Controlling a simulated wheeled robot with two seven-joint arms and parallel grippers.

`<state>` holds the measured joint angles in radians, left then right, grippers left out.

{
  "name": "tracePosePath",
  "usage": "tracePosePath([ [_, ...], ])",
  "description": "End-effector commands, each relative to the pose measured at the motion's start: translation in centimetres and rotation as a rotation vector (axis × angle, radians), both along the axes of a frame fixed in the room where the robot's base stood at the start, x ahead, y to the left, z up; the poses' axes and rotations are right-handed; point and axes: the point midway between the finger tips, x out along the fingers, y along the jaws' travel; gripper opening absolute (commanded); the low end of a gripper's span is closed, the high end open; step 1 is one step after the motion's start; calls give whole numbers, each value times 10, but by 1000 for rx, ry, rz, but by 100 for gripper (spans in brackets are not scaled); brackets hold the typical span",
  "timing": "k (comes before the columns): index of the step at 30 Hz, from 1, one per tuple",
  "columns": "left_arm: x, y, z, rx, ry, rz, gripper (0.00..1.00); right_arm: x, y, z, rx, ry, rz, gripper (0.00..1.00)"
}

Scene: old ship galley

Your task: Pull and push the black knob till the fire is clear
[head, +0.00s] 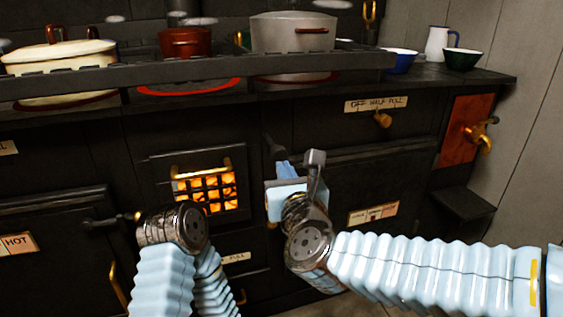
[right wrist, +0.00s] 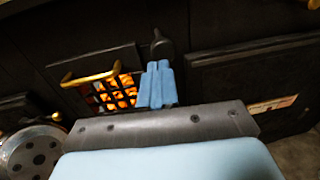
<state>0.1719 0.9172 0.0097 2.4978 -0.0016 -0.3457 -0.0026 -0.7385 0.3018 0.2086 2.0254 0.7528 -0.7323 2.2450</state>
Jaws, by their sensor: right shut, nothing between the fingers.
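The black knob (right wrist: 161,46) stands out from the dark stove front, just past my right fingertips in the right wrist view. In the head view a dark knob end (head: 268,146) shows by the fingertips. My right gripper (head: 282,168) is shut and empty, its blue fingers (right wrist: 157,84) together just below the knob; whether they touch it I cannot tell. The fire (head: 207,192) glows orange behind a black grate, right of my left arm's joint; it also shows in the right wrist view (right wrist: 117,97). My left gripper is not visible.
A brass bar (head: 201,168) crosses the top of the fire opening. A dark rod-like handle (head: 112,220) juts out left of my left arm. Pots (head: 292,38) stand on the stovetop behind a rail. A brass tap (head: 480,135) is at the right.

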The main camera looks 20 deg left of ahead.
Motion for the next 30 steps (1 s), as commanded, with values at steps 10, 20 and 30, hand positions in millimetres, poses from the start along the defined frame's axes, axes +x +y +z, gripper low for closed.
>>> tracePosePath([
  [10,0,1,5,1,-2,1,43,30,16,0,0,0,-1,0],
  [20,0,1,5,1,-2,1,43,31,17,0,0,0,-1,0],
  [30,0,-1,-9,-2,1,-1,43,79,50,-2,1,0,0,0],
])
